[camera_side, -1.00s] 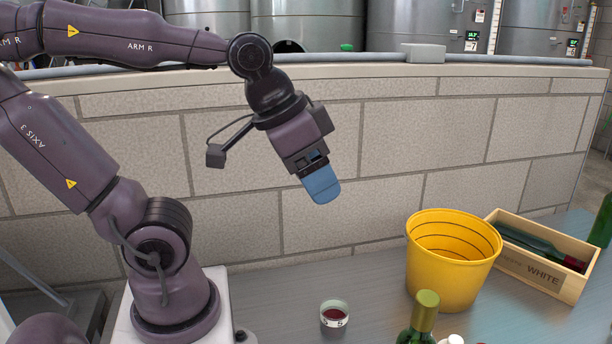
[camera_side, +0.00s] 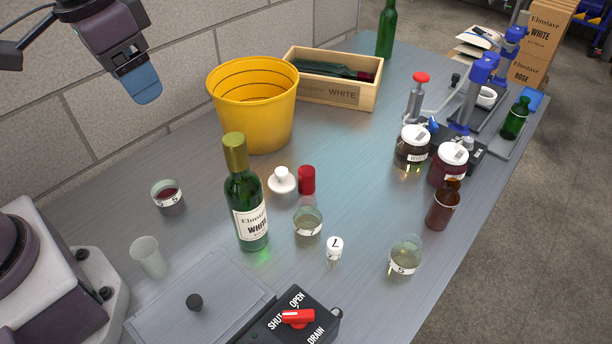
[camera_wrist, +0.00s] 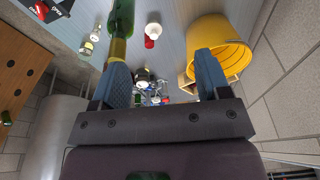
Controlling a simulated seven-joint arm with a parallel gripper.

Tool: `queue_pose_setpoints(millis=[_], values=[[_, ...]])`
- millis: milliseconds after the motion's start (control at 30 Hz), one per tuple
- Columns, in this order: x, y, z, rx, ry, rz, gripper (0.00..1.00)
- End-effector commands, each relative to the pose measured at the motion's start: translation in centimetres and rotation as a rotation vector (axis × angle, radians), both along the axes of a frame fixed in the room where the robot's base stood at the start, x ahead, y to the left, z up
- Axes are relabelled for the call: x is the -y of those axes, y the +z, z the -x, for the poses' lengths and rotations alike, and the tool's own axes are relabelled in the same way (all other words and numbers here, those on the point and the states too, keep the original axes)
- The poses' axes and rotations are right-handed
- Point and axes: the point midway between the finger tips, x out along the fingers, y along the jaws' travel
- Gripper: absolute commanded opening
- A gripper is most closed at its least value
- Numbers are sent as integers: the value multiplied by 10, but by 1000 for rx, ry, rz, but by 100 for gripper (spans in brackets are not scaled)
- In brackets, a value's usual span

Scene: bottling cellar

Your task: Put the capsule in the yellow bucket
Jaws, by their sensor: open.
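The capsule (camera_side: 307,180) is a small red cylinder standing on the grey bench, just right of a white stopper and behind a glass beaker. It also shows in the wrist view (camera_wrist: 149,43). The yellow bucket (camera_side: 253,122) stands behind it, near the block wall; in the wrist view the bucket (camera_wrist: 236,58) is at right, partly behind a finger. Its visible inside looks empty. My gripper (camera_side: 144,88) is high, left of the bucket and well away from the capsule. In the wrist view its blue fingers (camera_wrist: 163,78) are apart with nothing between them.
A green wine bottle (camera_side: 244,205) with a gold top stands left of the capsule. The white stopper (camera_side: 282,181) and a beaker (camera_side: 308,228) are close to the capsule. A wooden crate (camera_side: 350,95) adjoins the bucket. Bare bench lies right of the capsule.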

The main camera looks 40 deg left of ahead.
Motion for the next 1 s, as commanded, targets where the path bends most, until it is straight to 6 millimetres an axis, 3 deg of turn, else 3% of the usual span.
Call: queue_pose_setpoints(millis=[300,733,800,900,1000], values=[[37,-62,-97,-180,-200,-38,70],[92,-184,-199,-276,-511,-41,70],[97,-190,-215,-254,-559,-45,70],[100,-175,-235,-195,-611,-58,70],[99,-180,-234,-198,-654,-66,70]])
